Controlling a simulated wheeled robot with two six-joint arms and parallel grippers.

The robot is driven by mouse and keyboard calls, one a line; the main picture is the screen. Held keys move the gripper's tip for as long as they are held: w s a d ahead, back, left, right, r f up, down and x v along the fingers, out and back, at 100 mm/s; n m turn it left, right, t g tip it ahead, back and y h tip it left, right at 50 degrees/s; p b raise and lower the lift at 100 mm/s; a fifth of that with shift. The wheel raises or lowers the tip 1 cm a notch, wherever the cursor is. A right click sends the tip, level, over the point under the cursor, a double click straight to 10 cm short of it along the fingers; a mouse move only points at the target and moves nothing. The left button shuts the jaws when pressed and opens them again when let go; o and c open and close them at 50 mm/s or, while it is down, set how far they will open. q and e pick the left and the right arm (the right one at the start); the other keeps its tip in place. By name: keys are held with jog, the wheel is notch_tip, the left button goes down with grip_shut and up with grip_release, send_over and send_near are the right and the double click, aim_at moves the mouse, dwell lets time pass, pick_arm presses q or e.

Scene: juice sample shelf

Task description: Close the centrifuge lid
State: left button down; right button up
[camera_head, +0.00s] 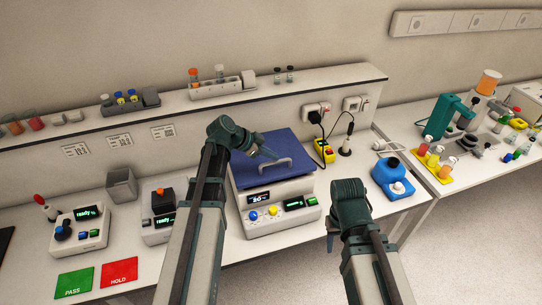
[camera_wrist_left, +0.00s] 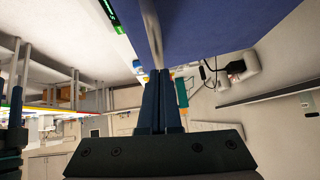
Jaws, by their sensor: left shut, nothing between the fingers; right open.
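The centrifuge (camera_head: 278,205) is a white box with a small display, coloured knobs and a blue lid (camera_head: 262,142). The lid covers the top of the body, its outer face and grey handle (camera_head: 285,163) showing. I cannot tell whether it is fully seated. My left gripper (camera_head: 268,153) is shut and empty, just above the lid by the handle. In the left wrist view, its closed fingertips (camera_wrist_left: 161,73) are close to the handle (camera_wrist_left: 152,30) and the blue lid (camera_wrist_left: 220,22); contact is unclear. My right gripper (camera_head: 331,242) is open, in front and right of the centrifuge, partly hidden.
A wall shelf (camera_head: 210,103) with tube racks runs behind. Green PASS (camera_head: 74,284) and red HOLD (camera_head: 119,272) mats lie front left.

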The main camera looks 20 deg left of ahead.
pick_arm(q)
jog(key=shift+f, duration=0.25)
jog(key=f+b, duration=0.2)
jog(key=s+f+b, duration=0.1)
jog(key=shift+d+f+b, duration=0.15)
jog(key=shift+d+b, duration=0.15)
jog(key=shift+s+f, duration=0.15)
jog(key=shift+s, duration=0.15)
jog(key=shift+d, duration=0.1)
